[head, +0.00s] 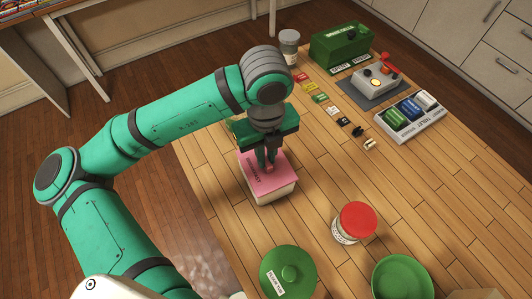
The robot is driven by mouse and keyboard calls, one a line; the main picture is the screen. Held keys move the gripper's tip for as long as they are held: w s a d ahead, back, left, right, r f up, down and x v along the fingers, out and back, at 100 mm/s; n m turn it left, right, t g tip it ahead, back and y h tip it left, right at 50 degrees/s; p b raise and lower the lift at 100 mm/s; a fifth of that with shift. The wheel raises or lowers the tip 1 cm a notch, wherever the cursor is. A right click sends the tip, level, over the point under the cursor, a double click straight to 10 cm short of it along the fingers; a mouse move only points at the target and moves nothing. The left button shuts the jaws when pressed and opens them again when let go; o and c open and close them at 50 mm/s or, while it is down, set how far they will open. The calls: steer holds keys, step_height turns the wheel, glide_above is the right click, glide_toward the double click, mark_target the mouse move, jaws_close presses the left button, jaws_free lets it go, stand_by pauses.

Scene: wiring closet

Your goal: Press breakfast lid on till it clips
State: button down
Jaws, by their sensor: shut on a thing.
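The breakfast box (275,197) is a cream, squarish box on the wooden table. Its pink lid (261,183) lies over the top and carries dark lettering, partly hidden by my gripper. My gripper (267,169) points straight down above the far part of the lid. Its fingers are shut on a small pinkish-red piece at the lid's top, likely the lid's knob. The lid looks roughly level on the box. I cannot tell whether its edge is clipped.
A red-lidded jar (354,222), a green lidded pot (288,272) and a green bowl (402,279) stand nearer. A grey tray (407,126), a grey switch box (376,81), a green box (341,46) and a grey-lidded jar (289,45) stand farther back. Small coloured tags (320,98) lie in a row.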

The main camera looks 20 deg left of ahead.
steer(key=shift+f, duration=0.15)
steer(key=c, duration=1.7)
jaws_free()
steer(key=shift+r, duration=2.5)
step_height(320, 180, up, 11)
steer(key=shift+f, duration=0.1)
